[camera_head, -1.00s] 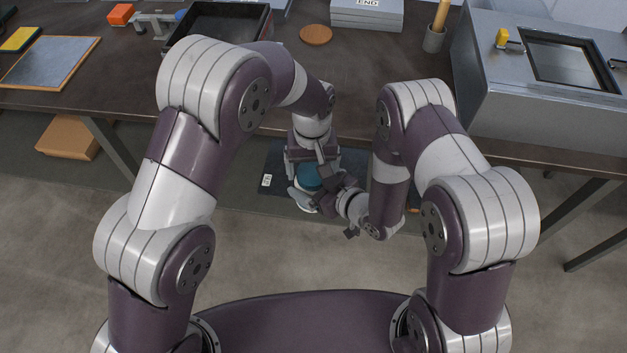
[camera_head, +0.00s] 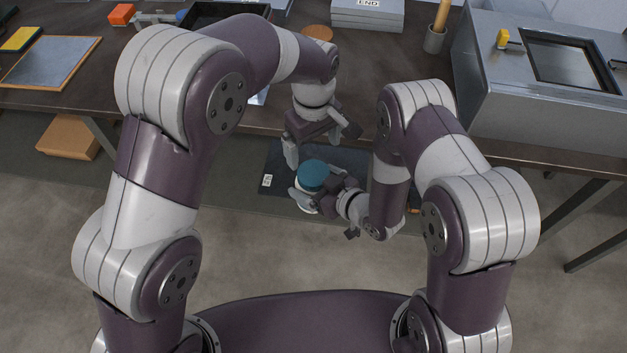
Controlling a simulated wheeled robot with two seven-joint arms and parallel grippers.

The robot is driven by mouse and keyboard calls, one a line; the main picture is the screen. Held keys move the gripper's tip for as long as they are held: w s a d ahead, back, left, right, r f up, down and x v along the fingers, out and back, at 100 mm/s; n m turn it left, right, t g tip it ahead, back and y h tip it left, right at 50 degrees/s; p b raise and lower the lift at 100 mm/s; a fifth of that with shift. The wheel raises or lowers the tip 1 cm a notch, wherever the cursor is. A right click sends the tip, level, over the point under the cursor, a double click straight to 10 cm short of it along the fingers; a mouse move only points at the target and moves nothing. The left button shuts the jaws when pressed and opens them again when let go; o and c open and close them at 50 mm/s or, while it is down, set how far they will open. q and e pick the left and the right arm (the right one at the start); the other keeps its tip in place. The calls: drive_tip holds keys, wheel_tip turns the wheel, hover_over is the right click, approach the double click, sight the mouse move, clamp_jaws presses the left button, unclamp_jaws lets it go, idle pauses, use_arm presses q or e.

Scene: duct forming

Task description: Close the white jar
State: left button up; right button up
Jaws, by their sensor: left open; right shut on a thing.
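The white jar (camera_head: 303,208) is held in the air in front of the table's front edge, with only a little of its white side showing. A teal lid (camera_head: 312,174) sits on top of the jar; I cannot tell how tightly it is seated. My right gripper (camera_head: 316,196) is shut on the jar, its fingers around the jar's side below the lid. My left gripper (camera_head: 318,149) is open and empty just above and behind the lid, with its fingers spread and pointing down, apart from the lid.
The dark table (camera_head: 370,60) runs across the back. It bears a black tray (camera_head: 200,14), a grey box marked END (camera_head: 366,16), a cup with a wooden handle (camera_head: 434,40) and a large metal box (camera_head: 540,95).

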sight(314, 172)
use_arm(q)
wheel_tip(314, 172, down, 8)
drive_tip(key=shift+f, duration=0.1)
idle(0.6)
drive_tip(key=c, duration=1.1)
drive_tip(key=m, duration=0.6)
drive_tip(key=o, duration=1.2)
drive_tip(key=shift+c, duration=0.2)
